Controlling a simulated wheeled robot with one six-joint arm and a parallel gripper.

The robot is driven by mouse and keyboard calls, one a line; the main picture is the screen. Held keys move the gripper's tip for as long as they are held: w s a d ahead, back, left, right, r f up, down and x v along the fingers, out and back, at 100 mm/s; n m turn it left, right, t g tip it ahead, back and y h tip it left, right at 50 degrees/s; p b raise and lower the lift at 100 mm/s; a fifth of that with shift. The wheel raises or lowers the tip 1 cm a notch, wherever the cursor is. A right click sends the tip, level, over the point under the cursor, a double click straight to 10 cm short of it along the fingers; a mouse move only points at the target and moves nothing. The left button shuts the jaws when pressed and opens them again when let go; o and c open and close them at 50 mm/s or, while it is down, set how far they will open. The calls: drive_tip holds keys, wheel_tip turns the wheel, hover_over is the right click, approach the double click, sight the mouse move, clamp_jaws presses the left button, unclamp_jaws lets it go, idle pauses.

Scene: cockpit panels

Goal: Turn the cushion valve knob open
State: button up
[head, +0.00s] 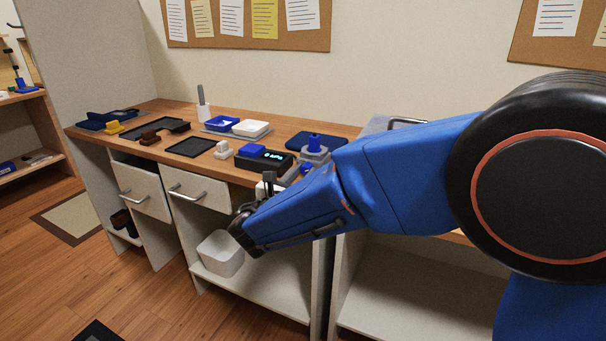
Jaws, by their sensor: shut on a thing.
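A grey and blue fitting (315,151) stands on the counter just beyond my arm.
A blue block, a white block (222,150), black trays (190,147) and other small items spread over the counter. Drawers with handles (188,192) are below it. A white bin (220,254) is under my gripper.

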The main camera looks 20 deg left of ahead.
drive_tip(key=shift+m, duration=0.6)
drive_tip(key=o, duration=1)
drive_tip(key=shift+o, duration=0.2)
drive_tip(key=s, duration=1.7)
drive_tip(key=shift+s+a, duration=0.25)
drive_tip(key=shift+a, duration=0.15)
drive_tip(key=shift+f, duration=0.1)
